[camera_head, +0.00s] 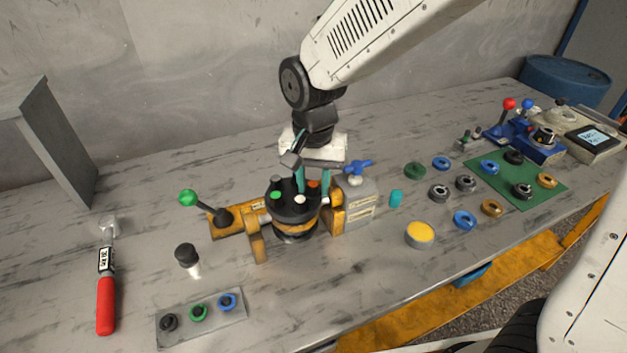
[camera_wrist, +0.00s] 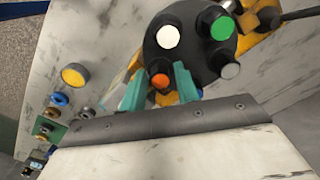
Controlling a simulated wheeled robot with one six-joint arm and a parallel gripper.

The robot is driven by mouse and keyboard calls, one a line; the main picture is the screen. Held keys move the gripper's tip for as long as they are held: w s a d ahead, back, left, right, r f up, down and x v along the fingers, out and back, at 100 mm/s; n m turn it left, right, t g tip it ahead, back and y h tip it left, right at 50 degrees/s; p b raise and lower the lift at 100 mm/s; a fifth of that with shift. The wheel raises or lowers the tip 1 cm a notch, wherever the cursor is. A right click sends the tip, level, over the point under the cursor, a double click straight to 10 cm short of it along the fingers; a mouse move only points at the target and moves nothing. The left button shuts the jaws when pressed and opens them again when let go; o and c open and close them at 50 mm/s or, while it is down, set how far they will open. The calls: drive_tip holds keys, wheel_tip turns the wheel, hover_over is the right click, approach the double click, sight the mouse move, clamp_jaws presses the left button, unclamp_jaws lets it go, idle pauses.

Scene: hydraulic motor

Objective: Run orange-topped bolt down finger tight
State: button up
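The orange-topped bolt (camera_head: 313,184) stands in the dark round cover of the hydraulic motor (camera_head: 292,212). It also shows in the wrist view (camera_wrist: 159,80). My gripper (camera_head: 312,186) points down over the motor, with one teal finger on each side of the orange top. In the wrist view my gripper (camera_wrist: 158,86) has a narrow gap around the bolt, so it looks open. Whether a fingertip touches the bolt is unclear. Green-topped (camera_wrist: 222,28), white-topped (camera_wrist: 168,37) and grey-topped (camera_wrist: 230,70) bolts stand in the same cover.
The motor sits in a yellow fixture with a green-knobbed lever (camera_head: 188,198) at left and a grey block with a blue valve handle (camera_head: 357,167) at right. A torque wrench (camera_head: 106,290), a ring tray (camera_head: 235,322) and a yellow button (camera_head: 419,235) lie around it.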

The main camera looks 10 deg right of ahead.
sight(314, 184)
drive_tip(key=shift+r, duration=4)
drive_tip(key=shift+n, duration=0.4)
drive_tip(key=s+d+r+n+t, duration=0.1)
drive_tip(key=s+d+r, duration=0.3)
drive_tip(key=s+d, duration=1.5)
drive_tip(key=shift+s+d+n, duration=0.25)
drive_tip(key=shift+d+n, duration=0.5)
drive_tip(key=shift+n, duration=0.05)
